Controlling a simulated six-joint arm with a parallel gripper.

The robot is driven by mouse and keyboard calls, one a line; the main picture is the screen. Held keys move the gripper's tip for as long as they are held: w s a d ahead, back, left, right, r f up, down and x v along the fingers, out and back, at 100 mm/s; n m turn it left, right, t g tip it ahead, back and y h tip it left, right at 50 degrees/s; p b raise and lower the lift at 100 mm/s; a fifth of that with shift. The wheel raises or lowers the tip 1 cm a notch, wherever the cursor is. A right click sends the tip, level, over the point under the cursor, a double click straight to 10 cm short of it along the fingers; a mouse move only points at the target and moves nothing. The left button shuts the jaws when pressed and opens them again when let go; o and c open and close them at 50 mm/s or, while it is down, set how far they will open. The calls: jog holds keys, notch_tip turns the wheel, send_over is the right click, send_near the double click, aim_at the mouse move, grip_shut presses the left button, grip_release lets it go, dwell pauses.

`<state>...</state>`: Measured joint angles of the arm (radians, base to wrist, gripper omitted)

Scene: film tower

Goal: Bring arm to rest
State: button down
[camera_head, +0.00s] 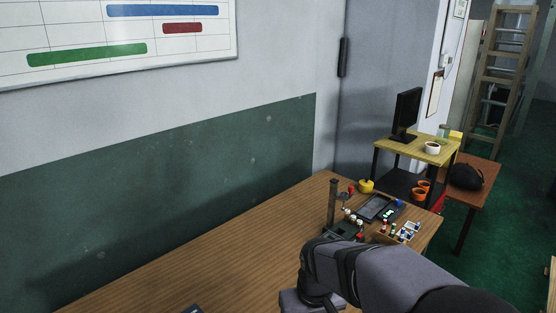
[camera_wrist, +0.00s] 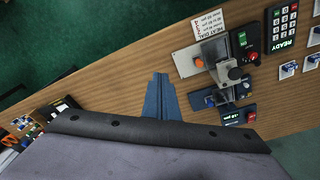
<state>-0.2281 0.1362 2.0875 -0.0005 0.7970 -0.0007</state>
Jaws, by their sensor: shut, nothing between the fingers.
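My arm reaches in from the lower right corner of the head view, over the wooden table (camera_head: 225,250). In the wrist view my gripper (camera_wrist: 159,78) shows as two blue fingers close together, with nothing between them. The fingertips are over bare table top, left of a small instrument with a black knob (camera_wrist: 235,73), and apart from it as seen here. In the head view the fingertips are hidden behind or below my arm.
A keypad unit reading READY (camera_wrist: 281,28) and a printed card (camera_wrist: 209,24) lie near the instrument. The head view shows a post stand (camera_head: 333,205), a yellow pot (camera_head: 366,186) and a dark tray (camera_head: 376,207) at the table's far end. The table's left part looks mostly clear.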

jog(key=s+d+f+m, duration=0.1)
jog(key=s+d+f, duration=0.1)
jog(key=s+d, duration=0.2)
jog(key=s+d+f+m+g, duration=0.1)
jog(key=s+d, duration=0.3)
jog(key=s, duration=0.6)
jog(key=shift+d+f+m, duration=0.2)
jog(key=shift+f+m, duration=0.1)
jog(key=shift+f, duration=0.3)
